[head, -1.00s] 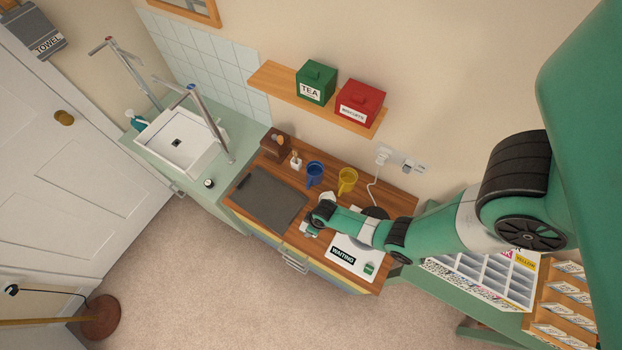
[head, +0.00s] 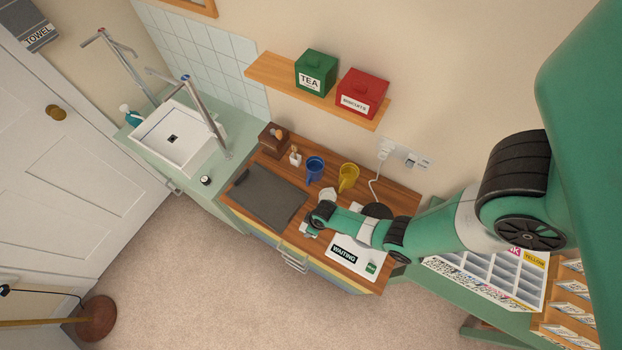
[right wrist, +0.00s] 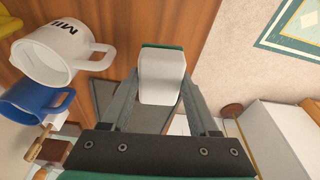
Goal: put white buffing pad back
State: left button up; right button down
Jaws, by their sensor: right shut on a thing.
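My right gripper (right wrist: 161,88) is shut on a white block-like pad (right wrist: 162,82) with a green edge, which I take to be the white buffing pad. It stands between the two grey fingers in the right wrist view. In the head view my right gripper (head: 309,230) is over the front of the wooden counter, just right of the dark grey mat (head: 268,193). The pad is too small there to tell its height above the counter. A white mat marked WAITING (head: 350,268) lies to the right, with a small green-and-white thing (head: 371,267) on it. My left gripper is not in view.
A yellow mug (head: 348,177) stands behind on the counter. A white sorting tray (head: 492,275) is at right. The dark mat looks bare.

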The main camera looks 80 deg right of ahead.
jog(key=shift+s+b+x, duration=0.2)
jog(key=shift+b+x, duration=0.55)
jog(key=shift+x, duration=0.15)
jog(key=shift+s+b+x, duration=0.15)
jog(key=shift+b+x, duration=0.6)
jog(key=shift+x, duration=0.1)
jog(key=shift+s+b+x, duration=0.2)
jog(key=shift+b+x, duration=0.55)
jog(key=shift+x, duration=0.15)
jog(key=shift+a+f, duration=0.15)
jog(key=shift+f, duration=0.2)
jog(key=shift+c, duration=0.3)
grip_release()
jog(key=p+v, duration=0.9)
jog(key=v, duration=0.2)
jog(key=shift+r+p, duration=0.35)
jog(key=shift+p, duration=0.05)
